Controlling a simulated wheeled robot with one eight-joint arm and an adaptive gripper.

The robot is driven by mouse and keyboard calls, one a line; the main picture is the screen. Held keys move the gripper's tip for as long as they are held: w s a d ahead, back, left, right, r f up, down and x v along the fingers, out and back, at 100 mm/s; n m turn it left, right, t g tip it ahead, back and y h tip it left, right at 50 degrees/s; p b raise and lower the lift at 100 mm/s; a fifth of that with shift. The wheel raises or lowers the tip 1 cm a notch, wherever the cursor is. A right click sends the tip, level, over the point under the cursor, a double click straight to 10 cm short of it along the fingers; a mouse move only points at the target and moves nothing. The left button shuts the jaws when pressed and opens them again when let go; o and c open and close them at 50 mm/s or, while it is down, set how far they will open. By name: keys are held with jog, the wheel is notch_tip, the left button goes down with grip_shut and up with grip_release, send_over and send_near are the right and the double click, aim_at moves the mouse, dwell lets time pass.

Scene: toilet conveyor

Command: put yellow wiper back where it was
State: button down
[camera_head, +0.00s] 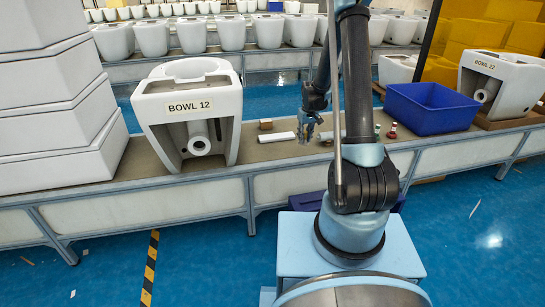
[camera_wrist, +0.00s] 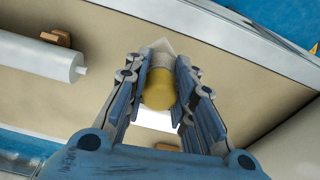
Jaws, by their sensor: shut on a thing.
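My gripper (camera_wrist: 161,85) is shut on a yellow rounded thing (camera_wrist: 160,90) with a pale, blocky end, which I take to be the yellow wiper. It sits between both fingers, above the tan conveyor top (camera_wrist: 110,100). Whether it touches that surface I cannot tell. In the head view my gripper (camera_head: 308,132) is low over the conveyor, right of the bowl marked BOWL 12 (camera_head: 188,117). The wiper is too small or hidden to make out there.
A white bar (camera_head: 284,137) and a small brown block (camera_head: 265,125) lie left of my gripper. A white cylinder (camera_wrist: 40,58) shows in the wrist view. Small red and green items (camera_head: 392,131) and a blue bin (camera_head: 430,110) stand to the right, then BOWL 22 (camera_head: 500,85).

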jog(key=s+a+r+n, duration=0.15)
jog(key=a+n, duration=0.25)
jog(key=a, duration=0.4)
jog(key=a+r+n, duration=0.3)
jog(key=a+n, duration=0.1)
jog(key=a, duration=0.4)
jog(key=shift+g+y, duration=0.3)
jog(key=shift+y, duration=0.1)
jog(key=shift+w+d+f, duration=0.1)
jog(key=shift+d+f, duration=0.05)
jog(key=shift+f, duration=5)
jog(key=c, duration=1.3)
grip_release()
jog(key=shift+c, duration=0.2)
